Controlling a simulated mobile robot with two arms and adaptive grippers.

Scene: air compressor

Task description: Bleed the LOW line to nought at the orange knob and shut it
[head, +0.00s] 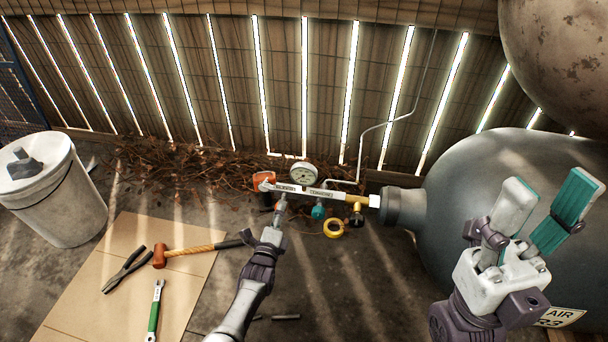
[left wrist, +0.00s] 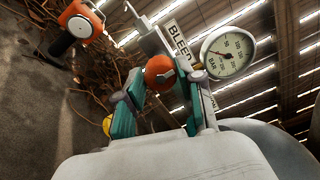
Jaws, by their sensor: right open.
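The orange knob (left wrist: 160,72) sits under the "BLEED" label in the left wrist view. My left gripper (left wrist: 162,88) has its teal pads on either side of it and appears closed on it. In the head view my left gripper (head: 282,200) reaches the manifold and hides the knob. A round white gauge (head: 303,174) stands above the manifold bar (head: 305,190); it also shows in the left wrist view (left wrist: 228,53), its needle too small to read surely. My right gripper (head: 541,218) is open and empty, in front of the grey tank.
The tank (head: 455,165) stands right. A hammer (head: 190,252) and pliers (head: 124,269) lie on cardboard (head: 95,300).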

